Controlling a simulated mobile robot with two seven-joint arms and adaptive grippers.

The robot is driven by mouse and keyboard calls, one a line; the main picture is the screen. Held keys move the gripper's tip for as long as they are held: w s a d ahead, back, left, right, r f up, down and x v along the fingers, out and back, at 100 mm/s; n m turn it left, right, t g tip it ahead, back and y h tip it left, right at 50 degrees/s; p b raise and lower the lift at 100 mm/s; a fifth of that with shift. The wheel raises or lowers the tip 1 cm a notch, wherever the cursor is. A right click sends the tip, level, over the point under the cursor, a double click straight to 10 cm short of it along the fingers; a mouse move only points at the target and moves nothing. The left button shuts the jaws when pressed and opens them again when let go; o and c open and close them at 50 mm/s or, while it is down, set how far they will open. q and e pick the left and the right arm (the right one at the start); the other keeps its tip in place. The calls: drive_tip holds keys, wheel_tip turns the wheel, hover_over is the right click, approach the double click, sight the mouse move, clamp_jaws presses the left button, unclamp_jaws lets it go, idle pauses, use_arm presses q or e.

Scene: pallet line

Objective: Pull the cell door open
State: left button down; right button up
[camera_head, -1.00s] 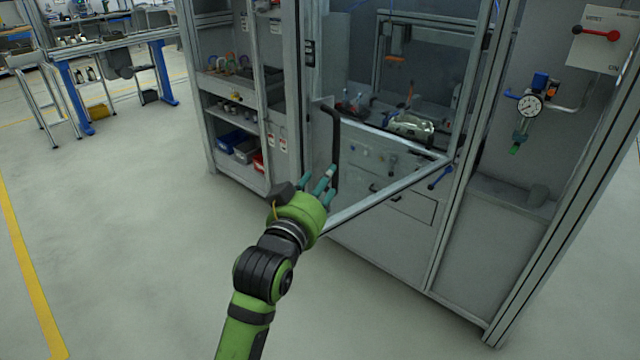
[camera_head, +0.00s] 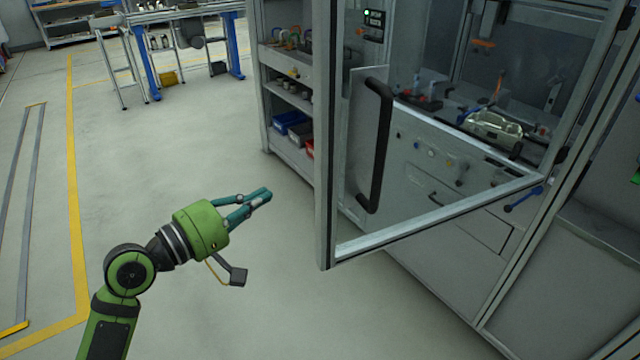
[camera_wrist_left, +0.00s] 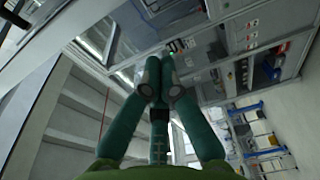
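The cell door (camera_head: 326,150) stands swung out from the cell, a grey metal frame with a clear pane. Its black bar handle (camera_head: 380,145) is upright near the free edge, on the left. My left gripper (camera_head: 266,197), green with teal fingers, is to the left of the door's edge, apart from door and handle. Its fingers are drawn together with nothing between them. In the left wrist view the finger ends (camera_wrist_left: 160,78) also meet. My right gripper is in neither view.
Inside the cell, a shiny metal part (camera_head: 493,128) sits on the work surface. A shelf unit with blue bins (camera_head: 290,122) stands behind the door's edge. A blue-legged workbench (camera_head: 145,62) is at the back left.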

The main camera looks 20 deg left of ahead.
use_arm(q)
drive_tip(key=w+d+p, duration=0.4)
drive_tip(key=w+d, duration=0.1)
drive_tip(key=d, duration=0.2)
drive_tip(key=shift+d+p, duration=0.2)
drive_tip(key=shift+p, duration=0.2)
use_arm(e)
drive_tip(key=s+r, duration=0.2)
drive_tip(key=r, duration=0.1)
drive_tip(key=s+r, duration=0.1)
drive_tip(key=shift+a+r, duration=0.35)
use_arm(q)
drive_tip(key=shift+d, duration=0.1)
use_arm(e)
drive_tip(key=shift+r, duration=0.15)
